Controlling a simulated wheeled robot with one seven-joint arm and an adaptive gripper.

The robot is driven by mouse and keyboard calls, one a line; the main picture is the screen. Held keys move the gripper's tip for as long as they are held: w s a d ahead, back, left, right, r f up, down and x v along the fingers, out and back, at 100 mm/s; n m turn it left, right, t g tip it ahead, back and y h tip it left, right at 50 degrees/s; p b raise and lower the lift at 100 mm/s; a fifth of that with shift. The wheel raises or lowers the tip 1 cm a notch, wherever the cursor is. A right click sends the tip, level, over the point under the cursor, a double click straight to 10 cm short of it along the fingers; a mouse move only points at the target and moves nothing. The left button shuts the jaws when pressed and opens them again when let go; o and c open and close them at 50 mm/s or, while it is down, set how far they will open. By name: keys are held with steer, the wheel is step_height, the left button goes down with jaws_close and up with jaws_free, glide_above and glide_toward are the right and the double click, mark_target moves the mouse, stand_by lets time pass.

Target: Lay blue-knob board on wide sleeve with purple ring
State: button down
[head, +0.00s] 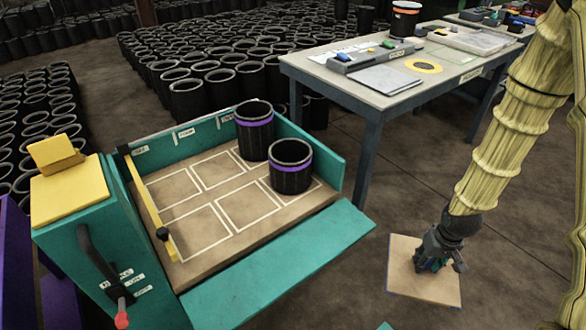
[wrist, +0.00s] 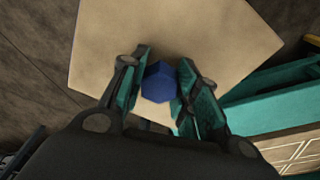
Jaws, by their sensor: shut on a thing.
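My gripper (head: 437,262) is shut on the blue knob (wrist: 158,83) of a square tan board. The board (head: 408,282) hangs roughly flat below the gripper, right of the teal bench; it also fills the upper middle of the wrist view (wrist: 185,25). Two black sleeves with purple rings stand upright on the bench. The nearer sleeve (head: 291,175) is shorter and looks a little wider. The farther sleeve (head: 254,140) is taller and looks narrower. Both open tops show nothing lying on them. The knob is mostly hidden in the head view.
The teal bench (head: 285,268) has a tan deck (head: 190,265) with white outlined squares, several empty. A yellow bar (head: 152,210) crosses its left side. A grey table (head: 372,99) with tools and an orange-ringed container stands behind. Rows of black sleeves fill the background. Floor around the board is clear.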

steer(key=shift+a, duration=0.1)
steer(key=w+a+r+p, duration=0.1)
steer(key=w+a+r, duration=0.3)
steer(key=a+r, duration=0.3)
steer(key=w+a+r+p, duration=0.1)
steer(key=w+a+r, duration=0.3)
steer(key=a+r, duration=0.3)
steer(key=a, duration=0.5)
steer(key=shift+a, duration=0.25)
steer(key=s+p, duration=0.1)
steer(key=p, duration=0.3)
steer(key=shift+a+r, duration=0.1)
steer(key=s+p, duration=0.1)
steer(key=p, duration=0.2)
steer(key=s+f+p, duration=0.1)
steer(key=p, duration=0.3)
steer(key=shift+f, duration=0.1)
